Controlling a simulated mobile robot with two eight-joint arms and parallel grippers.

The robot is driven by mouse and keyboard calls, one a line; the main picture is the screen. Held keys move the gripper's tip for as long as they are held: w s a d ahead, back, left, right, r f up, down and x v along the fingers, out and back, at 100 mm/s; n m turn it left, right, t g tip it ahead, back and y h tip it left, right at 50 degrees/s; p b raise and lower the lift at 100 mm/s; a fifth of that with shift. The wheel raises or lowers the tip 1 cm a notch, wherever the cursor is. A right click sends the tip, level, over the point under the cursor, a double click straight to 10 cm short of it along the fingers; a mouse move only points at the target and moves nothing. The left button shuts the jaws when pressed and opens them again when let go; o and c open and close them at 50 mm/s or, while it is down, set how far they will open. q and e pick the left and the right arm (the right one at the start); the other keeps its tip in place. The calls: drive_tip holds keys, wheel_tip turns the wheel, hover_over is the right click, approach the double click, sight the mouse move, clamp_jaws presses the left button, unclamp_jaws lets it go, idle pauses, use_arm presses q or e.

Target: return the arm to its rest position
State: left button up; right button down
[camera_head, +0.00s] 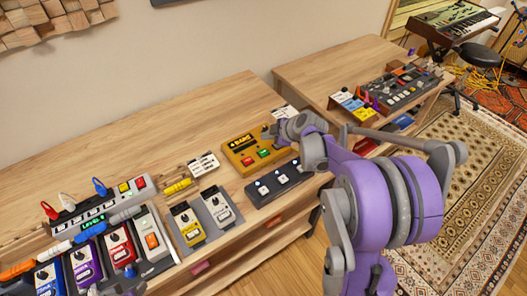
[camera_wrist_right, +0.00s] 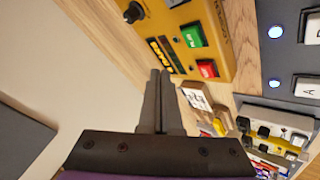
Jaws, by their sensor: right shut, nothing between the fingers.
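My right arm, purple and grey, comes in from the right in the head view and reaches over the near wooden desk (camera_head: 95,130). Its gripper (camera_head: 271,132) is beside the yellow pedal (camera_head: 240,146), partly hidden by my own wrist. In the right wrist view the two dark fingers of the right gripper (camera_wrist_right: 160,74) are together with nothing between them. The yellow pedal (camera_wrist_right: 215,12) with green and red buttons lies beyond the fingertips there; whether they touch it I cannot tell. My left gripper does not show.
A dark pedal (camera_head: 272,186) with white buttons lies just in front of the yellow one. Several coloured pedals and cables crowd the desk's left end. A second desk (camera_head: 310,72) with more gear stands behind at right. A patterned rug (camera_head: 470,150) covers the floor at right.

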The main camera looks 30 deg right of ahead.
idle(0.4)
drive_tip(key=s+a+m+g+h, duration=0.1)
drive_tip(key=s+a+m, duration=0.5)
drive_tip(key=s, duration=0.7)
drive_tip(key=s+a+m+g+h, duration=0.1)
drive_tip(key=s+a+m, duration=0.5)
drive_tip(key=s, duration=0.8)
drive_tip(key=a+g, duration=0.1)
drive_tip(key=a, duration=0.2)
drive_tip(key=shift+a+r+h, duration=0.3)
